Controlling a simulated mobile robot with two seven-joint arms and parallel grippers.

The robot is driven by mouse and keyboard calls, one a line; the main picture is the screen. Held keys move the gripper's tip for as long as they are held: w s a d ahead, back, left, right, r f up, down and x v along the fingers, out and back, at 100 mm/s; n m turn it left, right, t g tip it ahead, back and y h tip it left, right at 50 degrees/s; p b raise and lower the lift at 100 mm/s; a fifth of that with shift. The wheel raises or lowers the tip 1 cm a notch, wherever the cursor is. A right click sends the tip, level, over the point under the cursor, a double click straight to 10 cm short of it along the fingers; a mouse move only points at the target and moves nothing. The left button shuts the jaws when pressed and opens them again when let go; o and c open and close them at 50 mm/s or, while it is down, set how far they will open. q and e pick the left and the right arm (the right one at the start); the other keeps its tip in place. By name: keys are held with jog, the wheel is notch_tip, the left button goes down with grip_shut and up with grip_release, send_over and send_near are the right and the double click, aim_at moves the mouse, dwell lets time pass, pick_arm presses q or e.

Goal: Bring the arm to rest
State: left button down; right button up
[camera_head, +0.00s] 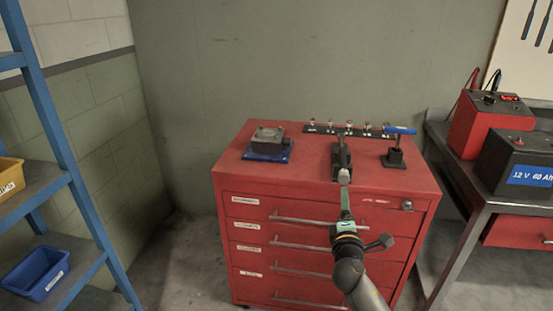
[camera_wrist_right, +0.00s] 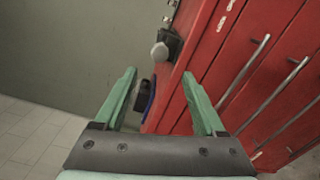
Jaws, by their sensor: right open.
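My right gripper (camera_head: 345,195) is in front of the red tool cabinet's (camera_head: 235,170) top, near its front edge, with green fingers pointing toward the back. In the right wrist view the same gripper (camera_wrist_right: 159,73) has its two green fingers wide apart, with nothing held between them. A dark device with a round silver knob (camera_head: 343,175) stands on the cabinet top just beyond the fingertips. The silver knob (camera_wrist_right: 160,50) also shows beyond the fingers in the right wrist view. My left gripper is not in view.
On the cabinet top are a grey block on a blue base (camera_head: 267,147), a black stand with a blue-handled tool (camera_head: 395,157) and a rack of small parts (camera_head: 349,129). A bench at right holds a black battery (camera_head: 515,160) and red charger (camera_head: 483,125). A blue shelf (camera_head: 60,135) stands left.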

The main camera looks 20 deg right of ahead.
jog(key=s+a+f+m+g+y+p, duration=0.1)
jog(key=s+a+f+m+g+y, duration=0.15)
jog(key=s+a+f, duration=0.5)
jog(key=s+a+f+m+g+y+p, duration=0.1)
jog(key=s+a+f+m+y, duration=0.3)
jog(key=f, duration=0.6)
jog(key=s+a+f+m+g+y, duration=0.1)
jog(key=s+a+f+m+y, duration=0.1)
jog(key=s, duration=0.6)
jog(key=s+a+f+m+g+y, duration=0.1)
jog(key=s+a+f+m+y, duration=0.2)
jog(key=s+a, duration=0.4)
jog(key=shift+s+a+f+m+g+p, duration=0.35)
jog(key=shift+s+f+m, duration=0.25)
jog(key=shift+s, duration=0.25)
